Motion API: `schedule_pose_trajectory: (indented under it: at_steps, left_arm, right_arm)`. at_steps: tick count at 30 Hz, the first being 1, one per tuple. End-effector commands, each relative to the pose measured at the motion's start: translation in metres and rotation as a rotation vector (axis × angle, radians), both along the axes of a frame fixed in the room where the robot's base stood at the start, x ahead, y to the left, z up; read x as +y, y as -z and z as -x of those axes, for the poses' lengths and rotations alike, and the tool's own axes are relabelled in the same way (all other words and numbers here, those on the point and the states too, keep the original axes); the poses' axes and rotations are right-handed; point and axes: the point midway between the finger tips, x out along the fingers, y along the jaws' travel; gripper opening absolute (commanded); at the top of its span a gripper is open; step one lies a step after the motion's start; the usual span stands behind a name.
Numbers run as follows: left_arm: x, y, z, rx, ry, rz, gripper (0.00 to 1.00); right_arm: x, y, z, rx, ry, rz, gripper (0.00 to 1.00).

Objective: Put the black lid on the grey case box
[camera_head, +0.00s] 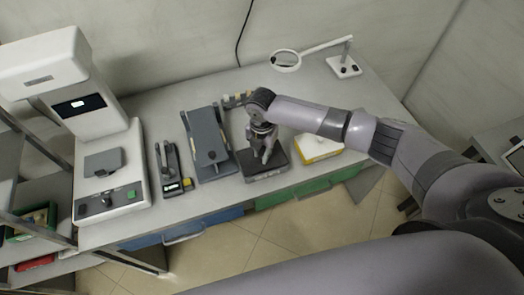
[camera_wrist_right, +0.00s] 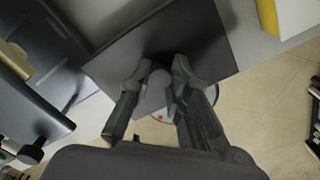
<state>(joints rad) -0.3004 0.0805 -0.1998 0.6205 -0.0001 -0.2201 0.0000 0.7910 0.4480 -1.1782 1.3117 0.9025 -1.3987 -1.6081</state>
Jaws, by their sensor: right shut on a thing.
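My right gripper (camera_head: 266,154) points down over a dark, flat rectangular piece, which I take for the black lid (camera_head: 277,168), on the table's front half. In the right wrist view, the fingers of the gripper (camera_wrist_right: 160,75) are closed in around a small grey rounded part over the dark plate of the lid (camera_wrist_right: 205,40). My left gripper is not in view.
A grey tray-like device (camera_head: 206,143) stands close to the left, with a black tool (camera_head: 170,168) beyond it. A yellow and white box (camera_head: 317,149) is close to the right. A white machine (camera_head: 105,150) fills the table's left end; a magnifier lamp (camera_head: 343,66) stands at the back.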

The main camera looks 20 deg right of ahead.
Motion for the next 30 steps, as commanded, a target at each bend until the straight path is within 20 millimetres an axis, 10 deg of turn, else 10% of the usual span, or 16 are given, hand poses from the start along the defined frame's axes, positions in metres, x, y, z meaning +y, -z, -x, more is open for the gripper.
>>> schedule_pose_trajectory:
  at_steps: [23, 24, 30]
  left_arm:
    - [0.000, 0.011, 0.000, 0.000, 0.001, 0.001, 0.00]
    - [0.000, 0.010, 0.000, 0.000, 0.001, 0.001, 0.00]
    - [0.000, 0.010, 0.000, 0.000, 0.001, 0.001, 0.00]
  right_arm:
    - [0.000, 0.017, 0.000, 0.001, 0.001, 0.001, 0.00]
    - [0.000, 0.016, 0.000, 0.000, 0.001, 0.000, 0.20]
    - [0.000, 0.016, 0.000, 0.000, 0.000, 0.000, 0.33]
